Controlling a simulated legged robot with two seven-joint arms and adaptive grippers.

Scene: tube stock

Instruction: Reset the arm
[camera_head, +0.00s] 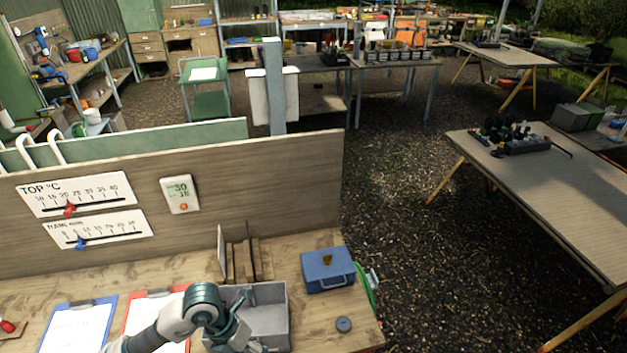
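My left arm comes in from the bottom left, low over the wooden bench (310,325). Its gripper (245,338) is at the bottom of the view, over the left part of a grey open box (268,300). The fingers are small and dark against the box, and I cannot tell whether they are open or shut. I cannot make out anything held. My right gripper is not in view.
Red (140,308) and blue (65,320) clipboards lie left of the grey box. An upright panel (260,180) with gauges stands behind. A long table (560,190) is at right.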

